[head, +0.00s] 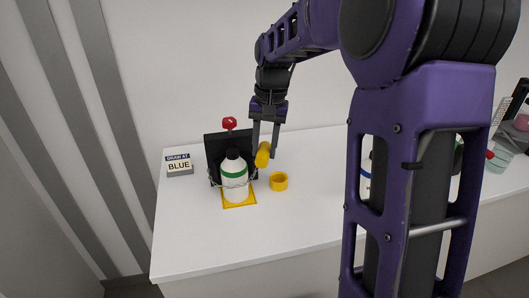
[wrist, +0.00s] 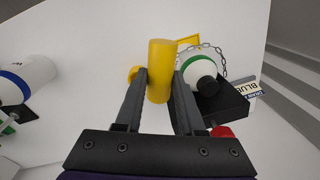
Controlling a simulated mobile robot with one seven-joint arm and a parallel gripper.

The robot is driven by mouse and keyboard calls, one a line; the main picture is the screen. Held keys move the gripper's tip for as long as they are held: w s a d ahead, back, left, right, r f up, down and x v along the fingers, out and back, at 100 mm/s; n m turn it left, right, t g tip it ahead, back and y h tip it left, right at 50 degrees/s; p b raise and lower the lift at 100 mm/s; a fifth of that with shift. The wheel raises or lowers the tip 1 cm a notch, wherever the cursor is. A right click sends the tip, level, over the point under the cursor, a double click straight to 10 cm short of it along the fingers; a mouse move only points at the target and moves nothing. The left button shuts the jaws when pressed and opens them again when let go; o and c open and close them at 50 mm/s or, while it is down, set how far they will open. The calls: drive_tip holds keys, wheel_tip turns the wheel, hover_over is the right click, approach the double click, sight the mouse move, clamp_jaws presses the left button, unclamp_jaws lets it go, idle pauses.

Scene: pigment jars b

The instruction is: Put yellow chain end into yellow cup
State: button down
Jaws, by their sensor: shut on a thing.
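My gripper (head: 265,146) is shut on the yellow chain end (head: 263,155), a yellow cylinder. In the wrist view the chain end (wrist: 160,70) sits between the two fingers (wrist: 162,78). The yellow cup (head: 279,182) stands on the table, below and slightly right of the chain end, which is apart from it in the head view. In the wrist view the cup (wrist: 133,73) is partly hidden behind the left finger. The chain (head: 236,184) runs across the front of a white bottle with a green band (head: 234,193). I cannot see where it joins the chain end.
The bottle stands on a yellow-edged square (head: 242,205) before a black stand (head: 214,147) with a red knob (head: 229,123). A blue-banded bottle (wrist: 27,80) stands apart. The table front (head: 255,240) is clear.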

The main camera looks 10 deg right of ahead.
sight(263, 147)
drive_tip(key=shift+r, duration=1.55)
drive_tip(key=w+d, duration=0.8)
drive_tip(key=w, duration=0.3)
idle(0.6)
